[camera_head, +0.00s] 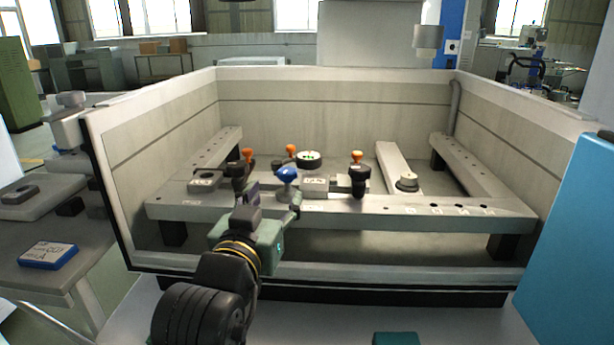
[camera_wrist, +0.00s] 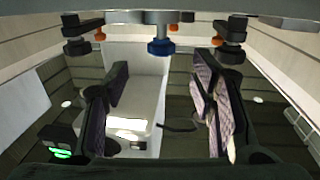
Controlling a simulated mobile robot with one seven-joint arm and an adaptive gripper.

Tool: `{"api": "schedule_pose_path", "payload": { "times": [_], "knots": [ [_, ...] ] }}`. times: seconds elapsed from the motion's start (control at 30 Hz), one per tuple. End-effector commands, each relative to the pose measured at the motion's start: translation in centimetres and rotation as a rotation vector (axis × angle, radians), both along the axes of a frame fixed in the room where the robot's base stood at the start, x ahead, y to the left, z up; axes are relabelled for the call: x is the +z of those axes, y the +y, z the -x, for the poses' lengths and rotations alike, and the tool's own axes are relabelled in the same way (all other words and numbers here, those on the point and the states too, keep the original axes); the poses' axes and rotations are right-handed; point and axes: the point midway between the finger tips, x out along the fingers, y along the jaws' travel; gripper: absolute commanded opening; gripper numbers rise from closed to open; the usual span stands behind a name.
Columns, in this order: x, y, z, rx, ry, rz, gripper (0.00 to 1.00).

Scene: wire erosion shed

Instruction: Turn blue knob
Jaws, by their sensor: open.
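The blue knob (camera_head: 287,174) sits at the front of the fixture frame inside the open tank, near its middle. In the wrist view the blue knob (camera_wrist: 160,47) hangs below a pale bar near the top, horizontally between my two fingers and beyond their tips. My gripper (camera_head: 274,198) is in front of the knob in the head view, over the front beam. In the wrist view my gripper (camera_wrist: 160,92) is open, with patterned pads on both sides and nothing between them. I see no contact with the knob.
Black clamps with orange knobs stand left (camera_head: 237,172) and right (camera_head: 358,178) of the blue knob. A round dial-like part (camera_head: 308,160) is behind it. Tank walls (camera_head: 160,140) enclose the frame. A blue panel (camera_head: 570,240) stands at right. The frame's right front beam is mostly clear.

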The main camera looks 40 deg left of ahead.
Motion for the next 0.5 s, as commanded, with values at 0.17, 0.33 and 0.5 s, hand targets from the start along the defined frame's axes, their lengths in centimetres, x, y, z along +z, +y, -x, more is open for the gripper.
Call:
{"api": "schedule_pose_path", "payload": {
  "times": [0.17, 0.33, 0.5],
  "knots": [
    [0.2, 1.3, -2.9, -0.002, 0.000, 0.003, 0.51],
    [0.2, 2.6, -5.9, -0.001, -0.001, 0.003, 0.51],
    [0.2, 3.7, -7.9, 0.001, -0.002, 0.001, 0.51]
  ]
}}
